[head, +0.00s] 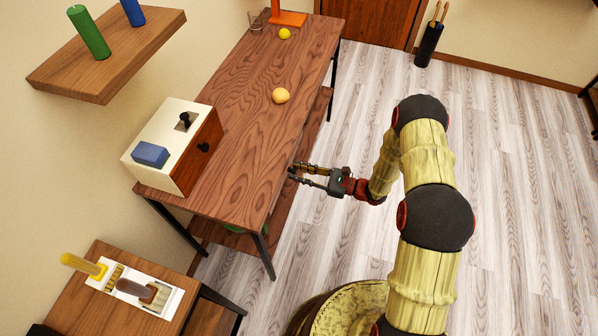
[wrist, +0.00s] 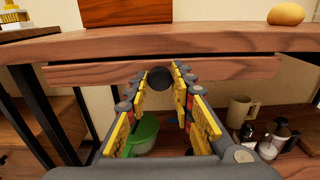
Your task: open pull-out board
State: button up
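The pull-out board (wrist: 225,69) shows in the wrist view as a wooden front just under the tabletop (wrist: 250,42). A dark round knob (wrist: 159,78) sits at its middle. My gripper (wrist: 162,76) faces the board with its yellow-padded fingers apart, one on each side of the knob; I cannot tell whether they touch it. In the head view my gripper (head: 292,172) is at the right long edge of the table (head: 235,125), fingers apart. The board and knob cannot be made out there.
On the table stand a white box (head: 165,125) with a wooden front, a round bun (head: 280,96) and a lemon (head: 285,33). A lower shelf holds a green bowl (wrist: 144,133) and a mug (wrist: 242,111). A small side table (head: 105,252) stands front left.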

grip_shut()
dwell(0.3)
jog(key=shift+d, duration=0.15)
jog(key=v, duration=2.4)
jog(key=shift+d+r+p, duration=0.2)
jog(key=shift+d+p, duration=0.1)
jog(key=shift+d, duration=0.05)
jog(key=o, duration=0.6)
grip_release()
jog(key=shift+a, duration=0.1)
jog(key=shift+c, duration=0.2)
jog(key=shift+s, duration=0.1)
jog(key=shift+f, duration=0.1)
jog(key=v, duration=1.2)
